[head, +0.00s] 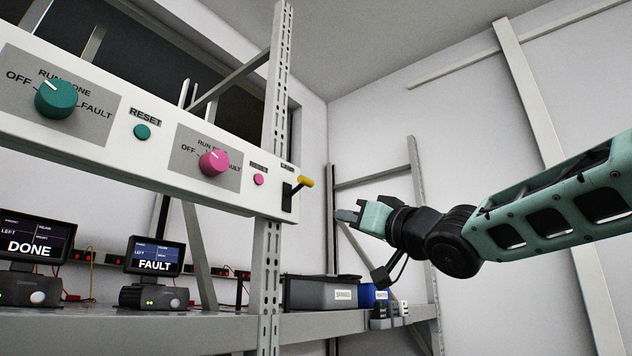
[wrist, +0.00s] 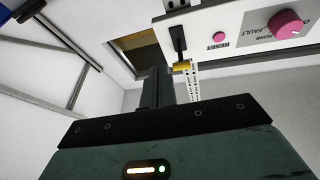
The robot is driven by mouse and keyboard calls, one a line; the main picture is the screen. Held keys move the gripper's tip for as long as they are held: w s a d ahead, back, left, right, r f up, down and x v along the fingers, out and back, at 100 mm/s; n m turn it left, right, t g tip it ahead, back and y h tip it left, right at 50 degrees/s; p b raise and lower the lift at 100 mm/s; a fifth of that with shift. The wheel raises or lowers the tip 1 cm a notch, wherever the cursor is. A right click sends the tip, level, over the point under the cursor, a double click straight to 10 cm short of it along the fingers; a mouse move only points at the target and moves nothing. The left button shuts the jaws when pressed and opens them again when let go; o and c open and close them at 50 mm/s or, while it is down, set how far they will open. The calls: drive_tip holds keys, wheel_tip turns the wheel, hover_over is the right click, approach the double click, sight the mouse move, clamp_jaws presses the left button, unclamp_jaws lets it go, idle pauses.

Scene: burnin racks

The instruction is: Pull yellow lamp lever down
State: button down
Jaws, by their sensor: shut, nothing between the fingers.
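The lamp lever with a yellow grip (head: 305,182) sticks out from the right end of the white panel (head: 225,192), on a dark slot plate. In the head view its grip points outward and slightly up. The yellow grip also shows in the wrist view (wrist: 182,67), just beyond and to the right of my fingers. My gripper (head: 348,215) is shut and empty. In the head view it is to the right of the lever and lower in the picture, apart from it.
A teal knob (head: 55,98), a pink knob (head: 214,162) and two reset buttons sit on the panel. The shelf holds a grey bin (head: 322,292), a blue bin and two display units. Open space surrounds my gripper.

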sight(298, 188)
wheel_tip(298, 188, up, 9)
drive_tip(key=s+d+n+g+y+p, duration=0.1)
drive_tip(key=s+n+y, duration=0.1)
drive_tip(key=n+y, duration=0.1)
drive_tip(key=shift+s+g+y, duration=0.15)
drive_tip(key=shift+g+y, duration=0.15)
drive_tip(key=shift+y, duration=0.3)
drive_tip(key=shift+r, duration=0.1)
drive_tip(key=p+x, duration=0.7)
drive_tip(key=x, duration=0.4)
drive_tip(key=shift+f, duration=2.3)
drive_tip(key=shift+f+b, duration=0.15)
drive_tip(key=shift+b, duration=0.2)
drive_tip(key=shift+d+f+y+b, duration=0.15)
drive_tip(key=shift+y+b, duration=0.15)
drive_tip(key=shift+b, duration=0.35)
